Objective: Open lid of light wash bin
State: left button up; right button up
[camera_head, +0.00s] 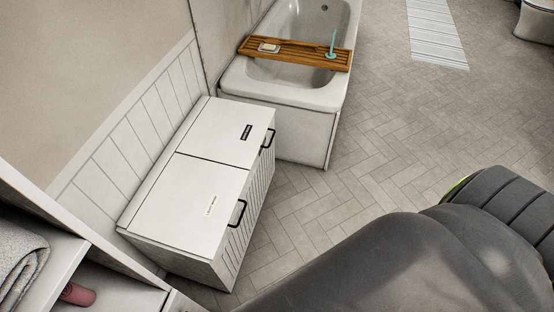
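A white two-part wash bin (180,262) stands against the left wall. Its nearer lid (185,200) is shut and bears a pale label with small, hard-to-read lettering, so it looks like the light wash side. A black handle (238,213) sits at that lid's front edge. The farther lid (222,125) is also shut, with a dark label (247,132) and its own black handle (268,139). A large grey part of my arm fills the lower right, apart from the bin in the picture. Neither gripper shows.
A white bathtub (285,93) with a wooden tray (290,52) across it stands beyond the bin. Shelves with a grey towel (20,262) and a pink item (77,294) are at lower left. The herringbone floor (300,200) right of the bin is clear.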

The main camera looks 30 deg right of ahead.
aim_at(190, 206)
jog(key=z, duration=0.5)
jog(key=k+l+z, duration=0.15)
jog(key=k+z, duration=0.15)
jog(key=z, duration=0.15)
jog(key=k+l+z, duration=0.25)
jog(key=z, duration=0.2)
jog(key=k, duration=0.05)
